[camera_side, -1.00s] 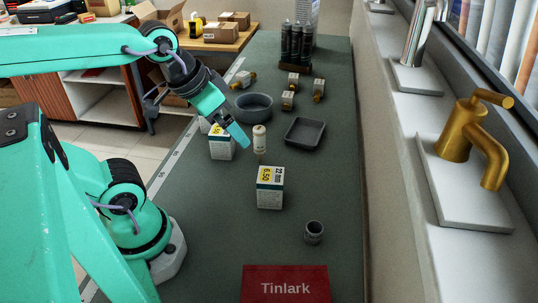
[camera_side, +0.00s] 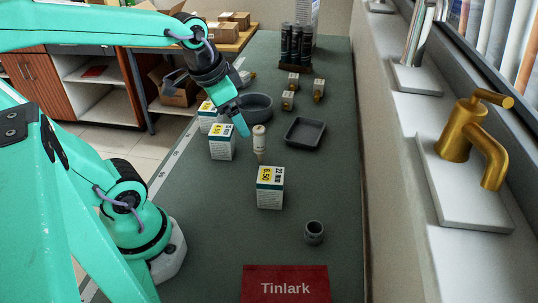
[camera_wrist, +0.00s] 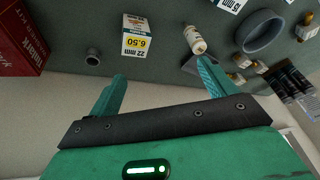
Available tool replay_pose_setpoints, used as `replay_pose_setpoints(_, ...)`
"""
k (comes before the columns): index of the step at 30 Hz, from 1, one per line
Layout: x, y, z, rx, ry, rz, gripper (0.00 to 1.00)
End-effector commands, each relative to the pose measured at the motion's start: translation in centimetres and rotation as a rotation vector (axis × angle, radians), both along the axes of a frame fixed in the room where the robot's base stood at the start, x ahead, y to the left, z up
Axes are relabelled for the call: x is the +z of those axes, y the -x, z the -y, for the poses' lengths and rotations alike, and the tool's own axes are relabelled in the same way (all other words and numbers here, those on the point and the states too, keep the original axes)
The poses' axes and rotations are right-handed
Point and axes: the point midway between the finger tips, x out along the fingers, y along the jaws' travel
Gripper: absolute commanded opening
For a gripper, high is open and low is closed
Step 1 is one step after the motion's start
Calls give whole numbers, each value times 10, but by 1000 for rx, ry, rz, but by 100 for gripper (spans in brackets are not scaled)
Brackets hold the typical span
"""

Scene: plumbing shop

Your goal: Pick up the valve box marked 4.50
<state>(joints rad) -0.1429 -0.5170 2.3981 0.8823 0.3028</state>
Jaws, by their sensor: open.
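Three white valve boxes with yellow price labels stand on the green bench. The nearest box (camera_side: 270,188) reads 6.50; it also shows in the wrist view (camera_wrist: 135,36). The middle box (camera_side: 221,142) and the far box (camera_side: 208,117) have labels too small to read surely in the side view. A box reading 15 mm (camera_wrist: 232,4) is cut off at the wrist view's top edge, its price out of sight. My gripper (camera_side: 240,122) is open and empty, above the bench near the middle box; its fingers also show in the wrist view (camera_wrist: 162,76).
A grey bowl (camera_side: 256,107), a tray (camera_side: 305,132), small fittings (camera_side: 288,100) and dark tubes (camera_side: 296,43) sit farther back. A grey ring (camera_side: 314,232) and red Tinlark box (camera_side: 285,284) are in front.

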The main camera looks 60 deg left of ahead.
Motion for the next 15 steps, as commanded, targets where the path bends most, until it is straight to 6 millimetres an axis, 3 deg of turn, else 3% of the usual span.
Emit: replay_pose_setpoints(15, -51, -46, -86, -241, -85, -216, 84)
